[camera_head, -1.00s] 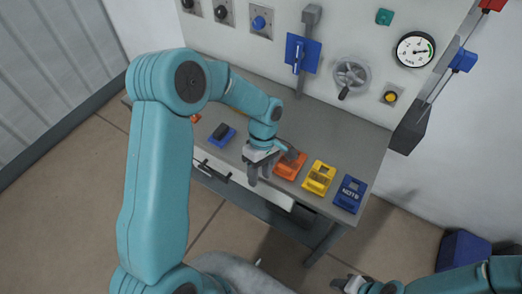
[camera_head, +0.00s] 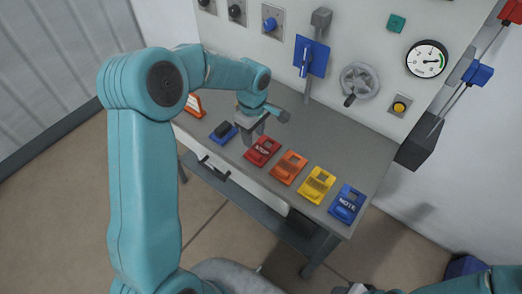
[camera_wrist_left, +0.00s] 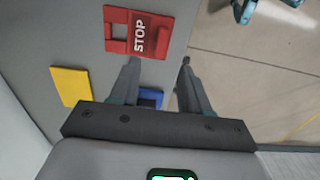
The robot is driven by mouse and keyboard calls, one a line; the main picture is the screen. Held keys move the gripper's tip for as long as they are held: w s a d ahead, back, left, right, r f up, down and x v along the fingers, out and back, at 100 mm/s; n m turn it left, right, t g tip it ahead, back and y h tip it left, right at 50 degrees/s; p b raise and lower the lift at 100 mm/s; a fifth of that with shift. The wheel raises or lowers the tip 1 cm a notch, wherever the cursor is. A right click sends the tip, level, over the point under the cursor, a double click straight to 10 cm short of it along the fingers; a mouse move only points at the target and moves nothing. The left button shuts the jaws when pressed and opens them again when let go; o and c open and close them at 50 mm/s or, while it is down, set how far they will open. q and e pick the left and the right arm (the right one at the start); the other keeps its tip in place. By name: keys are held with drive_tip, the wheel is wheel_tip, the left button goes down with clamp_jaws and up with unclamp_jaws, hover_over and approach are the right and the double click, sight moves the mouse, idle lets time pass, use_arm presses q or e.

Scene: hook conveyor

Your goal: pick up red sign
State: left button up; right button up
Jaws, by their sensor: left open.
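The red sign (camera_head: 262,151), marked STOP, lies on the grey table in a row of coloured signs. My left gripper (camera_head: 249,141) is just left of it in the head view, pointing down, open and empty. In the left wrist view the red sign (camera_wrist_left: 139,33) lies ahead of the fingertips, mostly toward the left finger. The open left gripper (camera_wrist_left: 158,62) has nothing between its fingers there. Only a bit of my right gripper (camera_head: 350,288) shows at the bottom edge, and its jaws are unclear.
Orange (camera_head: 288,167), yellow (camera_head: 318,185) and blue NOTE (camera_head: 347,204) signs lie to the right. A blue item with a black top (camera_head: 223,132) and an orange-framed stand (camera_head: 194,104) are to the left. A panel with a handwheel (camera_head: 360,83) rises behind the grey table (camera_head: 335,140).

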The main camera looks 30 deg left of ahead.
sight(255, 153)
use_arm(q)
drive_tip(key=shift+f, duration=0.9)
drive_tip(key=shift+d+f, duration=0.15)
drive_tip(key=shift+f, duration=0.45)
drive_tip(key=shift+s+f+p, duration=0.1)
drive_tip(key=shift+f+p, duration=0.25)
wheel_tip(255, 153, down, 4)
drive_tip(key=shift+p, duration=0.6)
drive_tip(key=shift+f, duration=0.3)
clamp_jaws()
